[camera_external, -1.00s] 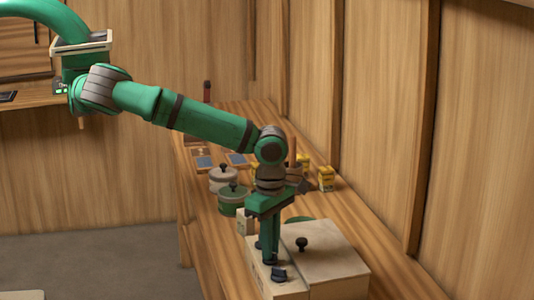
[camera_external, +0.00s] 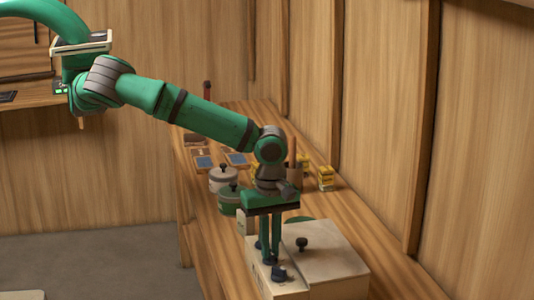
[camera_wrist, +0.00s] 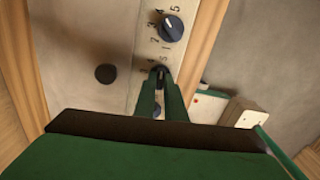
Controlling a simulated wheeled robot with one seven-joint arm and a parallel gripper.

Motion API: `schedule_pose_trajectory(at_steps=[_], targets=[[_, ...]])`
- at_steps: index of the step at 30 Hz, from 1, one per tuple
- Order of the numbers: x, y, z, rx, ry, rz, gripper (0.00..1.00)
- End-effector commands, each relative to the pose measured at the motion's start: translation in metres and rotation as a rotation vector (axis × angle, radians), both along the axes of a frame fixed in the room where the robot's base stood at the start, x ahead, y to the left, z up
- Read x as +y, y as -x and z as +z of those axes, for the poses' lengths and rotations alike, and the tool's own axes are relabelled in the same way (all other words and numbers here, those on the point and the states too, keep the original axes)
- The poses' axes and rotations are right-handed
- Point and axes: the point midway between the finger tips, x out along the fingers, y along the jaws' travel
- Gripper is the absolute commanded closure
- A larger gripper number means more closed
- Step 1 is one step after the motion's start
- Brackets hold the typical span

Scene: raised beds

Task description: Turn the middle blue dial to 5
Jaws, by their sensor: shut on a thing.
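The middle blue dial (camera_wrist: 161,70) sits on a pale control panel (camera_wrist: 148,46) and shows between my fingertips in the wrist view. My gripper (camera_wrist: 160,76) is shut on it from above; it also shows in the external view (camera_external: 269,260). Numerals around this dial are partly visible, with a 5 at its top edge; its pointer mark is too hidden to read. Another blue dial (camera_wrist: 171,28) with a white mark stands above it in the wrist view. A third dial (camera_wrist: 157,109) is partly hidden between my fingers. One end dial (camera_external: 279,274) shows in the external view.
The panel is on a box with a beige lid (camera_external: 325,262) and a black knob (camera_external: 302,243). A green pot (camera_external: 230,205), a pale pot (camera_external: 222,183) and yellow boxes (camera_external: 326,178) stand farther along the wooden bench (camera_external: 205,250). The wall is at right.

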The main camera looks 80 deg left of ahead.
Motion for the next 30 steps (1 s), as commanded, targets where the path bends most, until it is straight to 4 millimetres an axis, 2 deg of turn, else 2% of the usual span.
schedule_pose_trajectory(at_steps=[11, 12, 14, 24, 30], targets=[[-0.001, 0.0, 0.001, -0.002, 0.003, -0.005, 1.0], [-0.001, 0.0, 0.001, -0.002, 0.003, -0.005, 0.85], [-0.001, 0.0, 0.001, -0.001, 0.003, -0.005, 0.71], [-0.001, 0.0, 0.002, -0.001, 0.002, -0.004, 0.71], [-0.002, 0.0, 0.025, -0.002, 0.004, -0.004, 0.71]])
